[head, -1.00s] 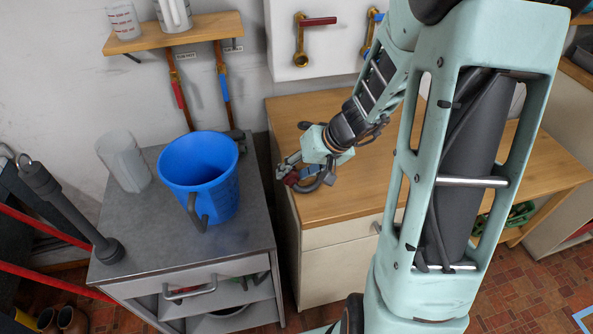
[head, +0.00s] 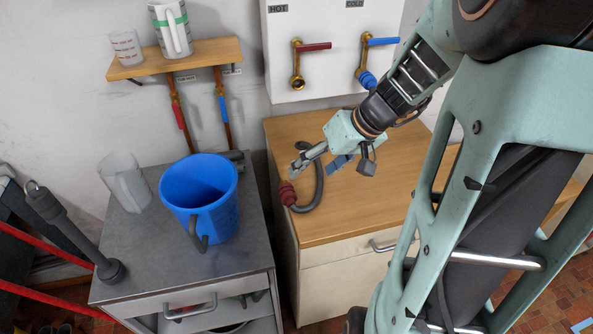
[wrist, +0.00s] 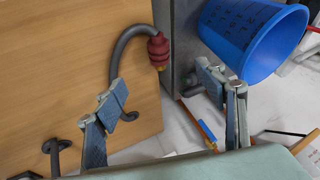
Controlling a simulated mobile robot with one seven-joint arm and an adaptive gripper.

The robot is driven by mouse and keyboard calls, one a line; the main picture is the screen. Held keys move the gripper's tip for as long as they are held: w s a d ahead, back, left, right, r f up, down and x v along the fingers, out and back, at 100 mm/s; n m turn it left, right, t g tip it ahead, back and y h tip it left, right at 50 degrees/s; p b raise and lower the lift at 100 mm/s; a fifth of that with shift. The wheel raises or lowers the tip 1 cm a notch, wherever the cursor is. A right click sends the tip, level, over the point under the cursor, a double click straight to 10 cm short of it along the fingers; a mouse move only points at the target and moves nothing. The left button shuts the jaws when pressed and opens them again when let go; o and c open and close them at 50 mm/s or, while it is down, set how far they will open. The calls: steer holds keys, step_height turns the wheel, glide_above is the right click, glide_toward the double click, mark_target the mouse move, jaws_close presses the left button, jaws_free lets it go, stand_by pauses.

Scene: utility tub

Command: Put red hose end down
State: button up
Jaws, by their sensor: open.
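The red hose end (head: 287,193) lies at the left edge of the wooden counter (head: 345,225), on a dark grey hose (head: 318,188) that curves over the counter top. In the wrist view the red hose end (wrist: 158,48) appears just at the counter's edge, by the gap beside the metal cabinet. My gripper (head: 318,166) is open and empty, above and to the right of the hose end. In the wrist view its two fingers (wrist: 168,90) are spread wide, with nothing between them. Part of the hose is hidden behind a finger.
A blue jug (head: 205,205) and a translucent cup (head: 125,185) stand on the grey metal cabinet (head: 150,250) to the left. A hot tap with a red lever (head: 312,46) and a cold tap with a blue lever (head: 382,42) are on the wall panel. The counter's right part looks clear.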

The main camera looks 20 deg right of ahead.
mark_target(286, 186)
steer(key=w+a+f+n+g+b, duration=0.1)
steer(key=f+n, duration=0.1)
steer(key=n, duration=0.3)
steer(key=w+a+f+n+g+b, duration=0.1)
steer(key=w+f+n, duration=0.1)
steer(key=n, duration=0.4)
steer(key=w+a+f+n+g+b, duration=0.1)
steer(key=w+f+n+g, duration=0.1)
steer(key=n, duration=0.4)
steer(key=shift+w+a+f+b, duration=0.2)
steer(key=shift+a+f+b, duration=0.05)
steer(key=shift+f+b, duration=0.1)
steer(key=x, duration=0.5)
steer(key=shift+w, duration=0.3)
steer(key=shift+r, duration=0.1)
steer(key=shift+c, duration=0.2)
steer(key=c, duration=1.3)
steer(key=shift+c, duration=0.2)
